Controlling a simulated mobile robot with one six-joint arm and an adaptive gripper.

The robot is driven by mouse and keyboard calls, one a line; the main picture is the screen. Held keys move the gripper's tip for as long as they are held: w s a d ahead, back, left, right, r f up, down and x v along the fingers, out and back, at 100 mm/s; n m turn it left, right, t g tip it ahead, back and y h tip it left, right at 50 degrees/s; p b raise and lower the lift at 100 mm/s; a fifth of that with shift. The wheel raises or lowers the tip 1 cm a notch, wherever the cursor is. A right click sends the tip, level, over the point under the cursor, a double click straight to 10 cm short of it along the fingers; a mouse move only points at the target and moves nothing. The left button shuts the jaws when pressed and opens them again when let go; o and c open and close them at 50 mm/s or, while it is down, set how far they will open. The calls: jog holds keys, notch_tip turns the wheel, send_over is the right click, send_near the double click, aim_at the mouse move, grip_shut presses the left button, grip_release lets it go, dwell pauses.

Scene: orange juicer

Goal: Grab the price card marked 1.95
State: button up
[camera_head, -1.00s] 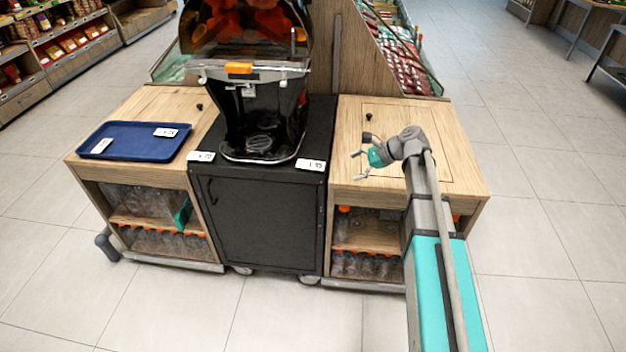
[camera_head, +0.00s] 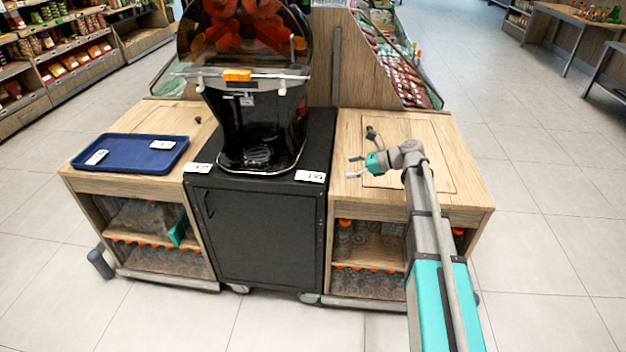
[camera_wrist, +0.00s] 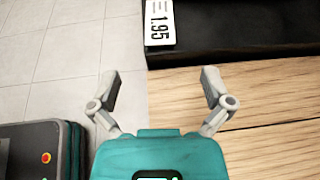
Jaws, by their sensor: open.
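The price card marked 1.95 (camera_wrist: 160,22) lies flat near the edge of the black cabinet top, at the top of the wrist view. In the head view the white card (camera_head: 310,176) sits at the cabinet's front right corner. My gripper (camera_wrist: 161,82) is open and empty, with its fingers spread apart short of the card. In the head view my gripper (camera_head: 353,167) is over the right wooden counter, to the right of the card and apart from it.
The black juicer (camera_head: 260,120) stands behind the card on the black cabinet (camera_head: 262,235). Another card (camera_head: 198,168) lies at the cabinet's left corner. A blue tray (camera_head: 130,165) with two cards is on the left counter. The right wooden counter (camera_head: 455,175) is mostly clear.

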jog(key=b, duration=0.3)
send_near(309, 176)
jog(key=x, duration=0.3)
jog(key=shift+w+a+f, duration=0.1)
jog(key=shift+a+f, duration=0.05)
jog(key=shift+f, duration=0.05)
jog(key=shift+a, duration=0.4)
jog(key=shift+a+f, duration=0.1)
jog(key=shift+b+x, duration=0.75)
jog(key=shift+x, duration=1.7)
jog(key=c, duration=1.1)
jog(key=shift+r, duration=0.25)
